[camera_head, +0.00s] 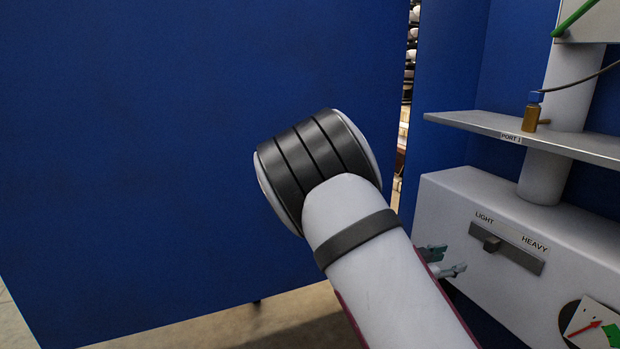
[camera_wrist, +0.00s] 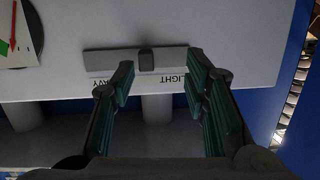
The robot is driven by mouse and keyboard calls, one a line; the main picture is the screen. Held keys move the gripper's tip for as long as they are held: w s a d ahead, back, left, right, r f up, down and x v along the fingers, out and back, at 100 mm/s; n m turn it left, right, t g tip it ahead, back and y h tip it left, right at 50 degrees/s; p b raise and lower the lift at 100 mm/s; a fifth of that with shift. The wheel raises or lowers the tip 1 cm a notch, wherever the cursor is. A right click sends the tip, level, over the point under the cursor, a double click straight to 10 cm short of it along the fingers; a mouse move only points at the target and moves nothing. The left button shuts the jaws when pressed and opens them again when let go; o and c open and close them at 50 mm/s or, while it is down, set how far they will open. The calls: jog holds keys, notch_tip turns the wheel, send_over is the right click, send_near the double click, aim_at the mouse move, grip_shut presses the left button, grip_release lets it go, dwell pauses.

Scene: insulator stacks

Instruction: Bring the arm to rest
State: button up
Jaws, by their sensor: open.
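My gripper (camera_head: 448,262) shows in the head view just past my arm, in front of the white cabinet (camera_head: 440,195). Its fingers are partly hidden behind the arm. In the wrist view my gripper (camera_wrist: 160,78) is open, with nothing between its fingers. Beyond the fingertips is a slider switch (camera_wrist: 147,60) on a grey plate, marked LIGHT and HEAVY. In the head view the slider knob (camera_head: 491,243) sits toward the LIGHT end. The fingers look apart from the knob, but the exact gap is hard to tell.
A large blue panel (camera_head: 180,120) fills the left. A grey shelf (camera_head: 560,140) marked PORT 1 juts out above the cabinet and bears a brass fitting (camera_head: 531,117) with a cable. A dial (camera_head: 592,322) with a red arrow is at lower right. Stacked items show through a narrow gap.

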jog(key=s+a+r+n+t+y, duration=0.1)
jog(key=s+a+r+n+y, duration=0.15)
jog(key=a+y, duration=0.5)
jog(key=s+a+r+n+y, duration=0.1)
jog(key=a+r+n+y, duration=0.2)
jog(key=a+y, duration=0.5)
jog(key=s+a+r+n+g+y, duration=0.1)
jog(key=s+a+r+n, duration=0.2)
jog(key=s, duration=0.4)
jog(key=s+a+r+n+g+y, duration=0.1)
jog(key=s+a+r+g+y, duration=0.1)
jog(key=s+a+r, duration=0.3)
jog(key=s+d+n+g+h, duration=0.2)
jog(key=s+d, duration=0.1)
jog(key=s, duration=1.1)
jog(key=s+d+n+g+h, duration=0.2)
jog(key=s+d, duration=0.1)
jog(key=s, duration=1)
notch_tip(320, 180, up, 31)
jog(key=d+t+p, duration=0.1)
jog(key=t+p, duration=0.2)
jog(key=p, duration=2.6)
jog(key=shift+s+f, duration=0.15)
